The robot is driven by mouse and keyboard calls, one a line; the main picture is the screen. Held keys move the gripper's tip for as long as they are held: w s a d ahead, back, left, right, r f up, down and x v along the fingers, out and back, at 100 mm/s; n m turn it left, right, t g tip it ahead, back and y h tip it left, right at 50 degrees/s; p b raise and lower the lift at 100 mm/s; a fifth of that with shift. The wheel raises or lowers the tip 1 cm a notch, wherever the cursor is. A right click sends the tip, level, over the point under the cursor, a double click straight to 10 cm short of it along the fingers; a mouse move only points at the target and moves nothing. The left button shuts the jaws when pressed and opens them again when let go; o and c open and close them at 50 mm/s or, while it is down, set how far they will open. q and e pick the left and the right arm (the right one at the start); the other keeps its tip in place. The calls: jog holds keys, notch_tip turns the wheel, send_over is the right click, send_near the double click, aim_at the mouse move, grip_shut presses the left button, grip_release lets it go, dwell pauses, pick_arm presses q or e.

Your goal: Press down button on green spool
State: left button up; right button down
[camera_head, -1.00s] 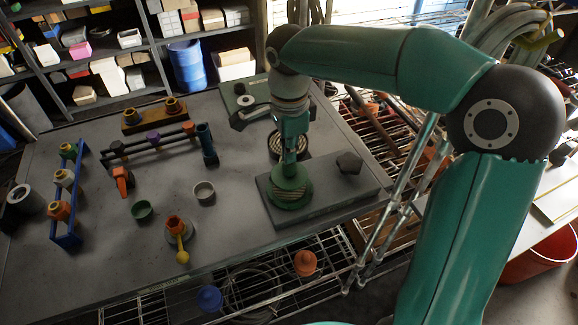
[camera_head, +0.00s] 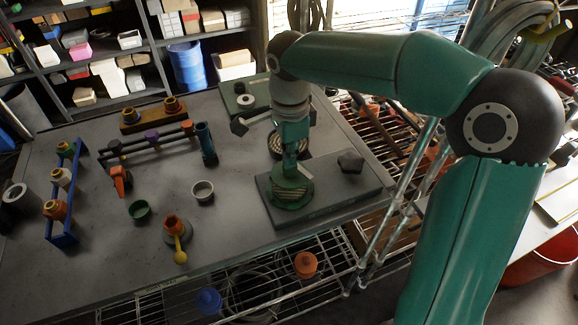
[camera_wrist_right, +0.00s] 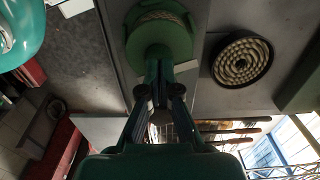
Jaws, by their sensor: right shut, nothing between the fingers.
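The green spool (camera_head: 291,190) stands upright on a dark grey base plate (camera_head: 325,200) at the right front of the table. My right gripper (camera_head: 290,166) is shut and empty, pointing down over the spool's middle. In the right wrist view the spool (camera_wrist_right: 160,35) lies just beyond the shut fingers (camera_wrist_right: 159,85). The button is hidden by the gripper, and I cannot tell whether the fingertips touch it. My left gripper is not in view.
A dark hexagonal knob (camera_head: 350,162) is on the same plate, right of the spool. A coiled round pad (camera_wrist_right: 241,60) lies beside the plate. A grey cup (camera_head: 203,192), a green cup (camera_head: 142,210) and a blue rack (camera_head: 64,200) are to the left.

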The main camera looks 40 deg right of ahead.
notch_tip(320, 180, up, 6)
jog(key=p, duration=0.5)
dwell(0.4)
notch_tip(320, 180, up, 12)
dwell(0.4)
